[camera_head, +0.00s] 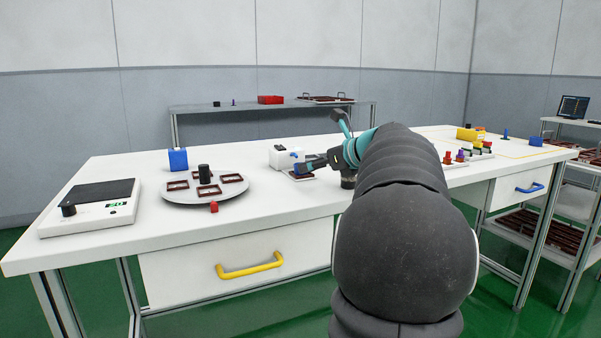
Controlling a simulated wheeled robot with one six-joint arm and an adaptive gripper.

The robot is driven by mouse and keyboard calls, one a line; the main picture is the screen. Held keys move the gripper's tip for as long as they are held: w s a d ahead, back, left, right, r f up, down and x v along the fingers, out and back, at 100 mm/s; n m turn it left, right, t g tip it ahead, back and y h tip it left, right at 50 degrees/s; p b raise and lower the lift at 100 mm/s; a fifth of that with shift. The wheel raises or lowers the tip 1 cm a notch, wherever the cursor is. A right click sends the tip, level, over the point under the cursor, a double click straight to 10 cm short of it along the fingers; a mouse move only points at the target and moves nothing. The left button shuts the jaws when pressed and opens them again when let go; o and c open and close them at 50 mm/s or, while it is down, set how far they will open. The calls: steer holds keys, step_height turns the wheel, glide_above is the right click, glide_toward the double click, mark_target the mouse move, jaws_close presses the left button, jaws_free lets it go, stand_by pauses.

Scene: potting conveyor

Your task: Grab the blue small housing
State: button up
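My gripper (303,166) is small and far off, low over the middle of the white table. A small blue piece (297,174) shows right at its fingertips, above a small dark red frame (304,177). I cannot tell whether the fingers touch the piece or are closed on it. A larger blue block (178,159) stands behind the round plate at the left. Another blue block (536,142) sits at the far right of the table. My dark arm hides part of the table to the right of the gripper.
A white box (283,157) stands just behind my gripper. A round grey plate (169,196) holds several dark red frames and a black cylinder (204,174). A scale (92,212) is at the left. A yellow block (467,134) and small coloured parts stand at the right.

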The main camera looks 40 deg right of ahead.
mark_target(304, 175)
steer(key=x, duration=0.5)
steer(key=shift+w+d+r, duration=0.1)
steer(key=shift+d+r, duration=0.1)
steer(key=shift+r, duration=0.05)
steer(key=c, duration=1)
steer(key=shift+o, duration=0.2)
steer(key=shift+r, duration=0.15)
